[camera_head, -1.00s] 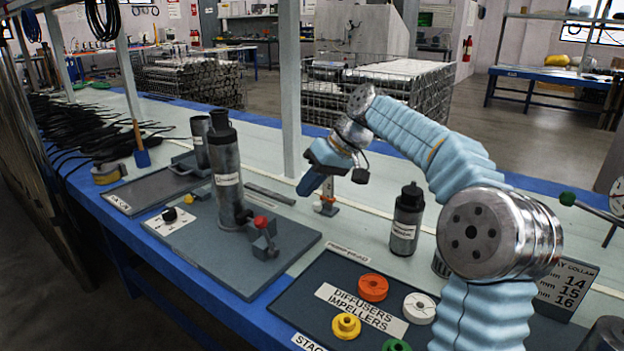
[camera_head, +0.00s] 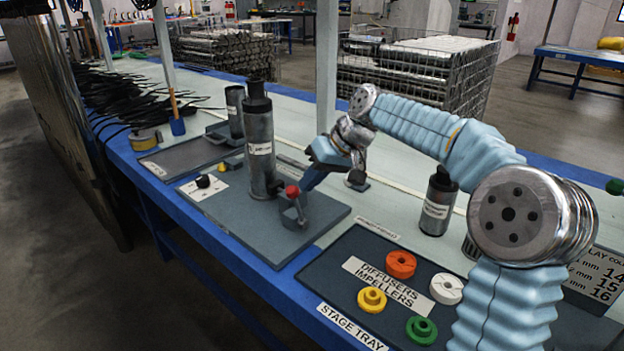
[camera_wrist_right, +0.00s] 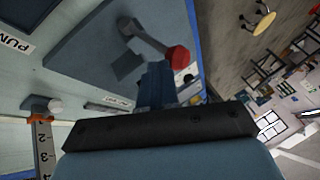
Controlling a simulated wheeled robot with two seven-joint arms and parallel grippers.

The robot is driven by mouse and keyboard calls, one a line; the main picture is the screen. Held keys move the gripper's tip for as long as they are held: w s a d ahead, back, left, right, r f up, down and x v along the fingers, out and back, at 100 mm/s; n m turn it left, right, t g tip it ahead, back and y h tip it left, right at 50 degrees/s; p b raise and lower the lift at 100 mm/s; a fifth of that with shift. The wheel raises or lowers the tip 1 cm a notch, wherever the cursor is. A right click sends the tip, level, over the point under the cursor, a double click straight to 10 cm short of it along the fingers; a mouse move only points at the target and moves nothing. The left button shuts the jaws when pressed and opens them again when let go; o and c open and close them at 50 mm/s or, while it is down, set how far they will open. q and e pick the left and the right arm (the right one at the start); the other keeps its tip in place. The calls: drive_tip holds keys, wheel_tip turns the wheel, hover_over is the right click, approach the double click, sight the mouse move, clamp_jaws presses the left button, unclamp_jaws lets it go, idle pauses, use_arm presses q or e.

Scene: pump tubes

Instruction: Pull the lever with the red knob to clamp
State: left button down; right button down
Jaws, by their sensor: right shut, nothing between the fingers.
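The red knob (camera_head: 292,191) tops a short grey lever (camera_head: 299,212) on a clamp block (camera_head: 293,221), on the grey base plate (camera_head: 326,211). A dark upright pump tube (camera_head: 261,135) stands on that plate just left of the clamp. My right gripper (camera_head: 304,186) is shut and empty, pointing down-left, with its tips right by the knob. In the right wrist view the shut fingers (camera_wrist_right: 156,86) lie just beside the red knob (camera_wrist_right: 179,59), and its grey lever arm (camera_wrist_right: 148,38) shows. Whether they touch cannot be told. My left gripper is out of view.
The stage tray (camera_head: 330,287) with orange, white, yellow and green rings lies in front right. A dark labelled cylinder (camera_head: 437,204) stands behind it. A second dark tube (camera_head: 235,112) and black cables (camera_head: 120,95) are at the left. A post (camera_head: 326,70) rises behind my gripper.

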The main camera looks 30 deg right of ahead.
drive_tip(key=shift+a, duration=0.1)
drive_tip(key=s+a+f+n+t+h+b, duration=0.1)
drive_tip(key=s+a+f+t+h+b, duration=0.1)
drive_tip(key=a, duration=0.5)
drive_tip(key=shift+s+f+n+h+b, duration=0.3)
drive_tip(key=shift+s+h+b, duration=0.2)
drive_tip(key=shift+h+b, duration=1.05)
